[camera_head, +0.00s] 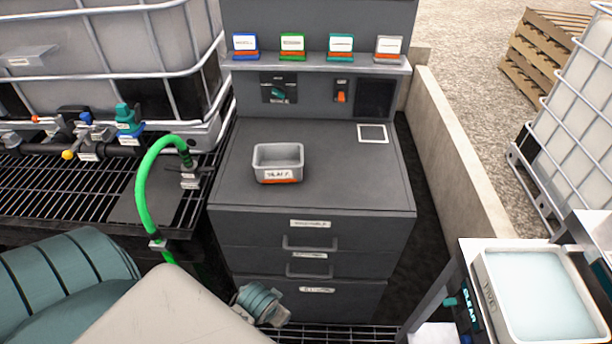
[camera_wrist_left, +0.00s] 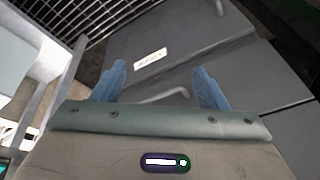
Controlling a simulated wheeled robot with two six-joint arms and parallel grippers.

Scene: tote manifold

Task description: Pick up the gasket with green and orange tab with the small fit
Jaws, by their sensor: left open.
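No gasket with a green and orange tab can be made out in either view; the drawers are closed and their contents hidden. The grey cabinet (camera_head: 330,180) has three labelled drawers: top (camera_head: 350,232), middle (camera_head: 265,261) and bottom (camera_head: 345,295). My left gripper (camera_wrist_left: 160,86) is open and empty, with its blue fingers spread in front of the drawer fronts. In the left wrist view a drawer handle (camera_wrist_left: 165,96) shows between the fingers, apart from them as far as I can tell. My right gripper is not in view.
A grey tray (camera_head: 279,150) with a white label stands on the cabinet top. Several colour-edged cards, one green and orange (camera_head: 292,45), stand on the shelf (camera_head: 320,65). A green hose (camera_head: 145,185) arches at left. A tub of pale liquid (camera_head: 535,290) stands at right.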

